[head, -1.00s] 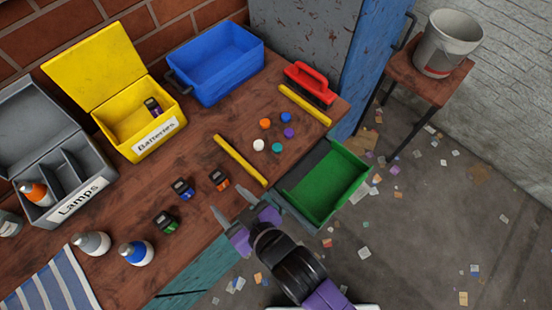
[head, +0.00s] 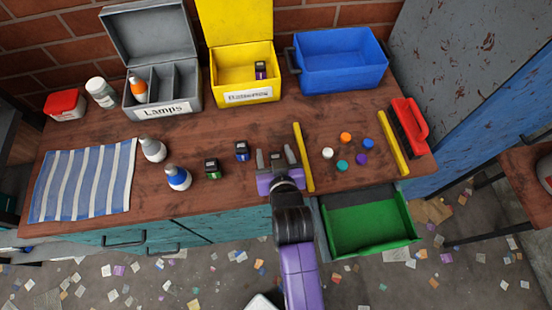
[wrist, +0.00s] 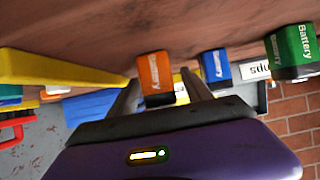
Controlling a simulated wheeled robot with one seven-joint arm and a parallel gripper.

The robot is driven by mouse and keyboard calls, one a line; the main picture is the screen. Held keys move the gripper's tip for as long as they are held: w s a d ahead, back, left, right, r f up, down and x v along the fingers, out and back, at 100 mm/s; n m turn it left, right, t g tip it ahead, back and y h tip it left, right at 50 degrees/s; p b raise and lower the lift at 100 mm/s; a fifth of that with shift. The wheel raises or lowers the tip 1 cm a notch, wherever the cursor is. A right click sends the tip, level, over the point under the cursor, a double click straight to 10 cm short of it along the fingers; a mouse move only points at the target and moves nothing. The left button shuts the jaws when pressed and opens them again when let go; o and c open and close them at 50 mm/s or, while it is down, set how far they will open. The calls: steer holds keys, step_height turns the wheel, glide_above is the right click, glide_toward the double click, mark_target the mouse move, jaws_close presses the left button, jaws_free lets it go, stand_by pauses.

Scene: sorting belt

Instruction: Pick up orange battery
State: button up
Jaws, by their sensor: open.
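The orange battery (wrist: 155,74) stands on the wooden table in the wrist view, which shows the table upside down. My gripper (head: 276,156) is open, low over the table near its front edge. In the wrist view the battery shows between its two fingers, and I cannot tell whether they touch it. In the head view the fingers and wrist mostly hide the orange battery. The blue battery (head: 242,151) and the green battery (head: 212,169) stand to the left of my gripper.
A yellow bar (head: 304,157) lies close to the gripper's right. Several coloured discs lie beyond it, before another yellow bar (head: 393,143). The yellow batteries box (head: 222,92) holds a purple battery (head: 261,70). The green drawer (head: 408,226) is open. Bottles stand left.

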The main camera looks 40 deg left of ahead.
steer(key=shift+w+a+f, duration=0.3)
steer(key=shift+a, duration=0.05)
jaws_close()
steer(key=shift+r, duration=0.1)
